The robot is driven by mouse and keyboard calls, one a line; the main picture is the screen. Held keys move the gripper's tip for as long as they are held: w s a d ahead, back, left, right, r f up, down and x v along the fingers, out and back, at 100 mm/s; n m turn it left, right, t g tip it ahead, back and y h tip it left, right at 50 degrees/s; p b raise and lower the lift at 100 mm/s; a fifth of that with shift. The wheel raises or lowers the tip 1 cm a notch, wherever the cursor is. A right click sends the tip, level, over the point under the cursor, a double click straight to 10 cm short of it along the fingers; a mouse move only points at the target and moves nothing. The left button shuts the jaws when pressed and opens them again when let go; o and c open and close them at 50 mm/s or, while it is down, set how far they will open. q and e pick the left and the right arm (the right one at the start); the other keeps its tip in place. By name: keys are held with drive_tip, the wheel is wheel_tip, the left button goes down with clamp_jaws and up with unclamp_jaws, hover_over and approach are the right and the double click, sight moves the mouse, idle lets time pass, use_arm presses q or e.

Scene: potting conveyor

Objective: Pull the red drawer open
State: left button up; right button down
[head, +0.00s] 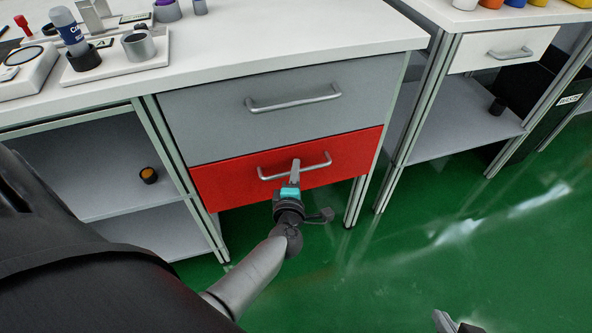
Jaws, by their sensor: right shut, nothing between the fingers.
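The red drawer (235,182) is the lower of two drawers under the white bench, below a grey drawer (235,122). Its front looks flush with the grey one, so it appears closed. Its silver bar handle (318,165) runs across the front. My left gripper (295,170) is at the middle of this handle, with its fingers overlapping the bar in the picture. One finger is seen nearly edge-on, so its opening and grip on the bar cannot be told. My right gripper (445,322) shows only partly at the bottom edge, shut and empty, away from the drawer.
The bench top (300,42) holds several small items at the left. An open shelf (110,180) with a small dark and orange object lies left of the drawers. Another bench with a white drawer (505,48) stands right. Green floor (400,260) in front is clear.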

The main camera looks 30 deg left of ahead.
use_arm(q)
clamp_jaws()
idle(1.1)
